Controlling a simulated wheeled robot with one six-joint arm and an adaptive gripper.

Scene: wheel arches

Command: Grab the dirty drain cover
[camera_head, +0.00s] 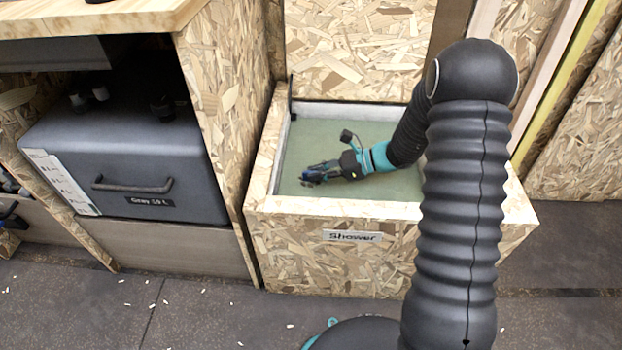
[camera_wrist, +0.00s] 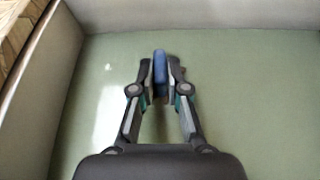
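My gripper (camera_wrist: 160,75) reaches down into the shower tray, its two fingers closed on either side of a thin blue thing. This blue thing, seen edge-on, appears to be the drain cover (camera_wrist: 160,68); its lower part looks brownish. Both finger pads seem to touch it. In the camera_head view my gripper (camera_head: 316,173) is over the left-middle of the green shower floor (camera_head: 390,187). The cover is small and dark there, mostly hidden by the fingers. I cannot tell whether it touches the floor.
Pale walls and a chipboard box labelled "Shower" (camera_head: 352,237) surround the tray floor. A chipboard partition (camera_head: 232,110) rises at the left, beside a grey tank (camera_head: 130,160). The rest of the shower floor looks bare. Small white bits lie on the dark ground in front.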

